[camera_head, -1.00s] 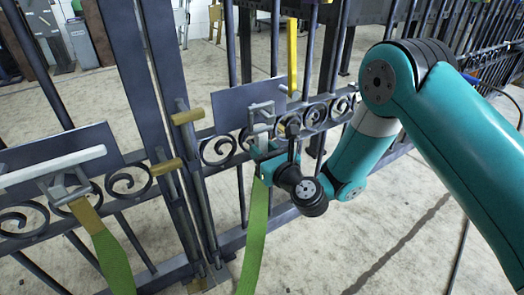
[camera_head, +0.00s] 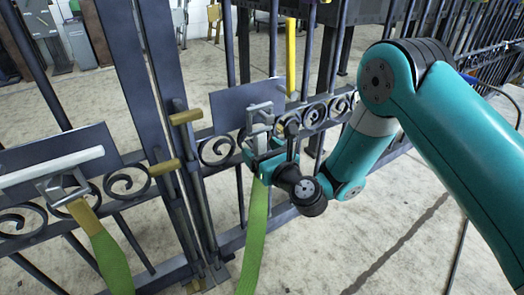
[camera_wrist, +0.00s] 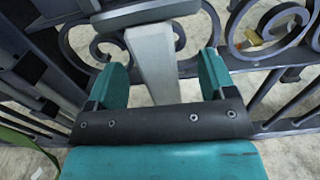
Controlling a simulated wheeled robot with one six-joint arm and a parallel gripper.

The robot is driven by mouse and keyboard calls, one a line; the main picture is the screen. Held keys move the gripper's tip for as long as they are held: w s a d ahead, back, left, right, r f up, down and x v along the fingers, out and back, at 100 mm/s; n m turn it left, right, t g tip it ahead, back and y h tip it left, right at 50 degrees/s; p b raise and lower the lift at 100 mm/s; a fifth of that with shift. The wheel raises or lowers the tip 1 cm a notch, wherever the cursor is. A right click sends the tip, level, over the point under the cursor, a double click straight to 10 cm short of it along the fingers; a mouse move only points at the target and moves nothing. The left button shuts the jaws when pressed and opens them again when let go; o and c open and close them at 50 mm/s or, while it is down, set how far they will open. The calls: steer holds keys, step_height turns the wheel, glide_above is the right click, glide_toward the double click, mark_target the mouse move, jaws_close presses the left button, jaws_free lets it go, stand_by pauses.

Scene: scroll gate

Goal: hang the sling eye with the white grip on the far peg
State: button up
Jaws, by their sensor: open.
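The sling with the white grip (camera_head: 261,142) hangs at the dark plate (camera_head: 232,105) right of the gate's middle posts, its green strap (camera_head: 254,235) running down. Its grey eye (camera_head: 261,117) is up at the far peg; I cannot tell for sure whether it is fully around the peg. My gripper (camera_head: 265,160) is at the white grip. In the wrist view, the open gripper (camera_wrist: 157,78) has a teal finger on each side of the pale grip (camera_wrist: 153,60), with gaps visible on both sides.
Another green sling (camera_head: 110,258) with a yellow grip (camera_head: 85,215) hangs from the near peg (camera_head: 50,167) at left. Gold-coloured blocks (camera_head: 165,167) jut from the dark gate posts. Scrolls and bars (camera_head: 312,112) surround my gripper.

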step_height(320, 180, down, 12)
steer(key=b, duration=1)
steer(key=shift+r+b, duration=0.25)
steer(key=shift+b, duration=0.1)
stand_by(0.5)
